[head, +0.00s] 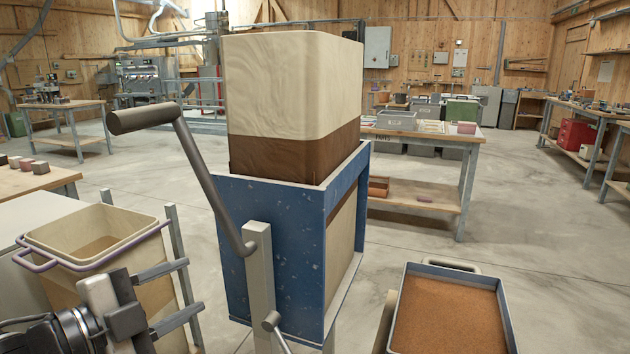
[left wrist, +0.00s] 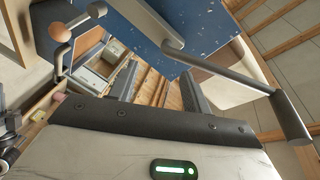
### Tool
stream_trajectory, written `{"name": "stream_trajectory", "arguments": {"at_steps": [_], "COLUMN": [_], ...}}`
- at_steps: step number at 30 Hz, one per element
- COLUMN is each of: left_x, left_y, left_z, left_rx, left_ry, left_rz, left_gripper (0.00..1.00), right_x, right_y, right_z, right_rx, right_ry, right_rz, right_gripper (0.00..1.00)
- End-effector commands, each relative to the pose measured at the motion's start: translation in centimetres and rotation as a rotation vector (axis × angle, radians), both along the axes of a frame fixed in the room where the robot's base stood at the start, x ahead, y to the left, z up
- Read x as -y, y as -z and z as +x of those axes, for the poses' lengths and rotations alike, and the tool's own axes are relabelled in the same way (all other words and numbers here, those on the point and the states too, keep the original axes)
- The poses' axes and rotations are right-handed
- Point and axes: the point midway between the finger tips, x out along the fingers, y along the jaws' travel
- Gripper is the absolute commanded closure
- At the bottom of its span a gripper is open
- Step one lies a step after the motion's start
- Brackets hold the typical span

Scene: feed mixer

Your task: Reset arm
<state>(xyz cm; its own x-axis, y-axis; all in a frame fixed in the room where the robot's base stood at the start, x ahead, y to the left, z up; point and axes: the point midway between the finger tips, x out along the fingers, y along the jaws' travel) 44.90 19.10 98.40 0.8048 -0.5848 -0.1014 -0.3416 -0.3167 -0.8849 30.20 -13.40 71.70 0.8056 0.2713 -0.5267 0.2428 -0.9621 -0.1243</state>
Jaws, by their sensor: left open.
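My left gripper (head: 190,287) is open and empty at the lower left, between the cream bin and the blue mixer housing (head: 270,250). In the left wrist view the two fingers (left wrist: 157,86) are spread with nothing between them. The mixer has a cream and brown hopper (head: 290,85) on top. Its crank (head: 205,185) has a dark grip (head: 144,118) raised to the upper left, above and apart from my gripper. The crank grip also shows at the right of the left wrist view (left wrist: 290,117). My right gripper is not in view.
A cream bin (head: 95,235) with a purple handle stands at the left, close to my left arm. A tray of brown feed (head: 450,312) is at the lower right. A small lever (head: 272,322) sits low on the mixer's front. Workbenches stand farther back, with open floor between.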

Motion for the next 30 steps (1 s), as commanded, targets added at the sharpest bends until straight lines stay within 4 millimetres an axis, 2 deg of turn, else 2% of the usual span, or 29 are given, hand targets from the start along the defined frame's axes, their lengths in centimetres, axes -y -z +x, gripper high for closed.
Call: {"name": "stream_trajectory", "arguments": {"at_steps": [1, 5, 9, 12, 15, 18, 21, 30], "left_x": [0.9, 2.4, 3.6, 4.2, 4.8, 5.1, 5.3, 5.3], "left_y": [2.4, 8.7, 15.5, 19.6, 22.6, 24.5, 25.2, 25.4], "left_z": [-0.4, -2.0, -5.5, -8.6, -11.5, -13.5, -14.5, -14.6], "left_rx": [-0.088, -0.301, -0.541, -0.693, -0.809, -0.881, -0.913, -0.917], "left_ry": [-0.027, -0.141, -0.317, -0.454, -0.571, -0.65, -0.688, -0.691], "left_rz": [-0.106, -0.337, -0.565, -0.691, -0.782, -0.833, -0.857, -0.858], "left_gripper": [0.51, 0.51, 0.51, 0.51, 0.51, 0.51, 0.51, 0.51], "right_x": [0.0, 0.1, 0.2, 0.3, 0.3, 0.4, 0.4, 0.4], "right_y": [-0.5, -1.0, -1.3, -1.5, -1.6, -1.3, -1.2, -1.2], "right_z": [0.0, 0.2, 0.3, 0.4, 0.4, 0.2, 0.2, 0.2], "right_rx": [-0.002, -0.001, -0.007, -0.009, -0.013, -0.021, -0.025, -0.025], "right_ry": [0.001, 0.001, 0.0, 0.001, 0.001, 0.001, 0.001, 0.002], "right_rz": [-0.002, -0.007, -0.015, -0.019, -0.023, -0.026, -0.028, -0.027], "right_gripper": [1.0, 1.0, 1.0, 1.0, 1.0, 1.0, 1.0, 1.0]}}
